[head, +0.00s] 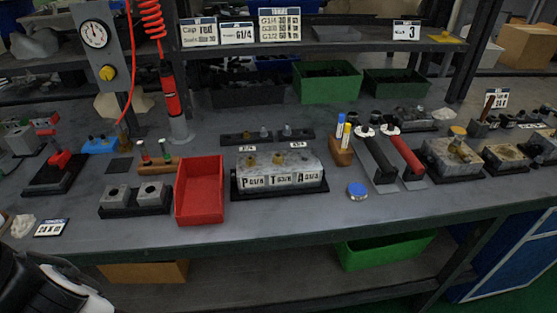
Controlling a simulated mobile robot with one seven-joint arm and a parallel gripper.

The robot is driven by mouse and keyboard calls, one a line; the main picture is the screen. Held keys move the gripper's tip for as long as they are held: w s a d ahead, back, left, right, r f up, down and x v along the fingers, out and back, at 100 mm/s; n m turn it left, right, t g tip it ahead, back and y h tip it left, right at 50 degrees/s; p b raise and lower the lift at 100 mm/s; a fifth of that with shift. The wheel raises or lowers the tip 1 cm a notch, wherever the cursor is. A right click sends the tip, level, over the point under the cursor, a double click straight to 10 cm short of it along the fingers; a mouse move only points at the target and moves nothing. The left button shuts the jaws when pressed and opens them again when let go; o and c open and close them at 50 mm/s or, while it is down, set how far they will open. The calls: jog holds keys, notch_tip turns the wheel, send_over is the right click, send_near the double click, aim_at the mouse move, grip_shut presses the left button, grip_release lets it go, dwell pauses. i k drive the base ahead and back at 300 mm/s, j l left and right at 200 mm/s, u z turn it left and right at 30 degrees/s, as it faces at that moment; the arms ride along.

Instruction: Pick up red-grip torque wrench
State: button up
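The red-grip torque wrench (406,155) lies on the bench right of centre. Its grip points toward the front edge, and its round, light head is at the back end. A similar wrench with a black grip (379,161) lies close beside it on the left. Both seem to rest on grey holders. My gripper's fingers do not show; only a black and white part, which looks like my arm, shows at the bottom left corner, far from the wrench.
A valve block (281,173) marked P, T, A stands mid-bench beside an open red bin (200,190). A wooden holder with markers (341,150) and a blue-lidded round tin (357,191) are left of the wrenches. Metal blocks (452,157) crowd the right. The front strip is mostly clear.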

aim_at(418, 169)
jog(key=i+j+z, duration=0.1)
jog(key=z, duration=1.45)
jog(key=i+j, duration=0.1)
jog(key=j, duration=0.2)
jog(key=i+j, duration=0.15)
jog(key=j, duration=0.15)
